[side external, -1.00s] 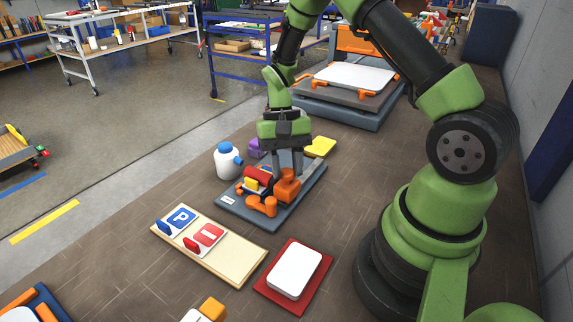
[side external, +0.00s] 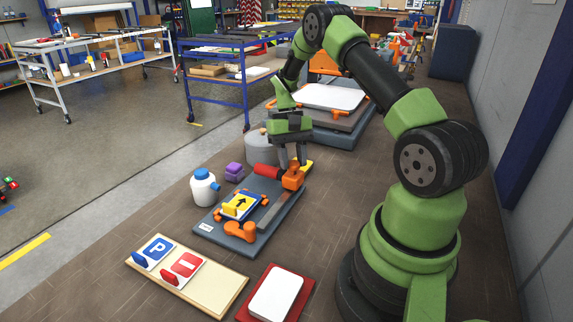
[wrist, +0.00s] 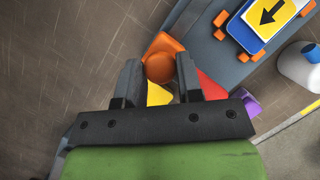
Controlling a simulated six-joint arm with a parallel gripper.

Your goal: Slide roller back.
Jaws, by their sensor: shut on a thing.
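The red roller (side external: 267,172) lies at the back end of a blue-grey press base (side external: 208,233). Its orange carriage (side external: 292,181) sits on the dark rail (side external: 277,212) along the base's right side. My gripper (side external: 291,163) is shut on the carriage's orange knob. In the wrist view the round knob (wrist: 159,68) shows between the two fingers, with part of the red roller (wrist: 210,87) beside them. A blue and white sign with a black arrow on yellow (side external: 241,206) lies uncovered on the base, between orange clips. The roller is clear of it.
A white bottle with a blue cap (side external: 204,188) and a purple block (side external: 234,171) stand left of the base. A wooden board (side external: 210,287) with two signs and a red mat (side external: 247,313) with a white plate lie in front. A grey round container (side external: 261,147) stands behind.

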